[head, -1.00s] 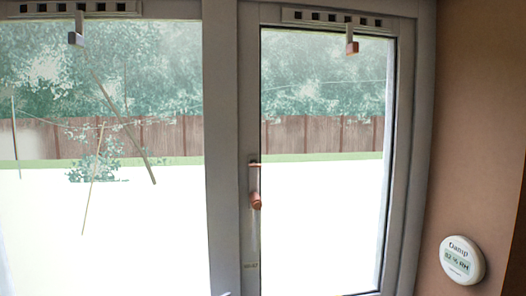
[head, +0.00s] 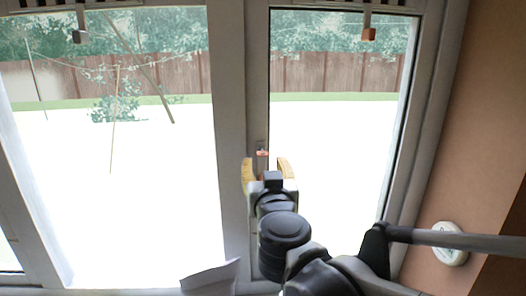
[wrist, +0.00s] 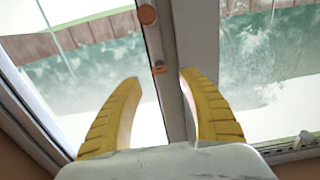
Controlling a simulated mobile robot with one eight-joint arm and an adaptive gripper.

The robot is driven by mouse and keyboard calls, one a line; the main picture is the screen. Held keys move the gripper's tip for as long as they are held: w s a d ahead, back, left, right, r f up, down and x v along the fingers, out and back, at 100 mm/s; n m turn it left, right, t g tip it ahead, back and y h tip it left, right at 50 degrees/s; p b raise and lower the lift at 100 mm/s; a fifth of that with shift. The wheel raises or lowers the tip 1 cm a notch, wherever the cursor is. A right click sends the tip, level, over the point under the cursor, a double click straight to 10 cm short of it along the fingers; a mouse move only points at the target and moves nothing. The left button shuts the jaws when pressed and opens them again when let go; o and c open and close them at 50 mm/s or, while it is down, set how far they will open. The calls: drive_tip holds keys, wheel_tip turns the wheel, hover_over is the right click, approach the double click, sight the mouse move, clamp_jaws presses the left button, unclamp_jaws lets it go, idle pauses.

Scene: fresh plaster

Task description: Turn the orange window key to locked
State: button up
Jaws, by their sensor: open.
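The orange window key (head: 262,153) shows as a small orange piece on the middle frame post, just above my gripper (head: 267,166) in the head view. My gripper's two yellow fingers are open, one on each side of the post's fitting. The wrist view is upside down. I cannot tell whether the fingers touch anything. The lower part of the fitting is hidden behind my gripper in the head view.
The middle window post (head: 232,110) stands between two panes. Orange-tipped (head: 369,34) and grey (head: 80,36) catches hang at the top. A round white humidity meter (head: 449,243) is on the right wall, partly behind my arm. A white sheet-like thing (head: 209,276) is at the bottom.

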sight(263, 156)
drive_tip(key=w, duration=0.6)
drive_tip(key=shift+w+p, duration=0.3)
drive_tip(key=shift+p, duration=0.05)
drive_tip(key=shift+c, duration=0.5)
clamp_jaws()
